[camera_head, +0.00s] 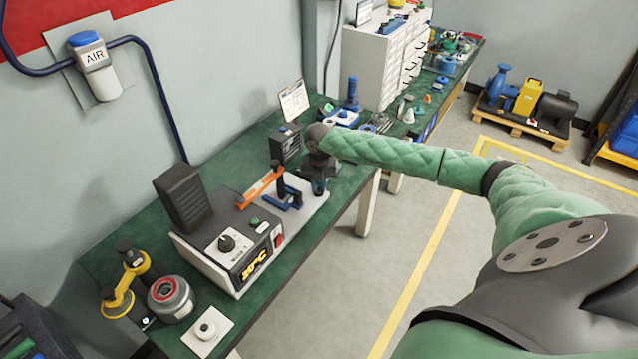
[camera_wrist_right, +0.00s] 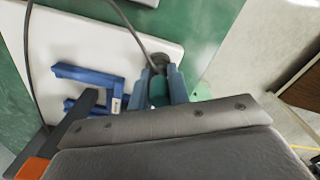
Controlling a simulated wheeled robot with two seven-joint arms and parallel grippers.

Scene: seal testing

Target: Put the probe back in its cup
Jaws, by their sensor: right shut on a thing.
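My right gripper (camera_head: 319,187) points down over the far right end of the tester's white base plate (camera_head: 308,208). In the right wrist view, its blue-grey fingers (camera_wrist_right: 161,72) are closed around a dark, round-ended piece, which I take to be the probe (camera_wrist_right: 160,60). A black cable (camera_wrist_right: 130,28) runs up to it. The fingers hide most of it, and I cannot tell whether its lower end touches anything. I cannot make out the probe's cup for sure. My left gripper is not in view.
A blue bracket (camera_head: 286,195) and an orange bar (camera_head: 260,188) stand close left of the gripper. The grey tester box (camera_head: 228,245) shows a yellow 20°C display. A black box (camera_head: 285,145) stands behind.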

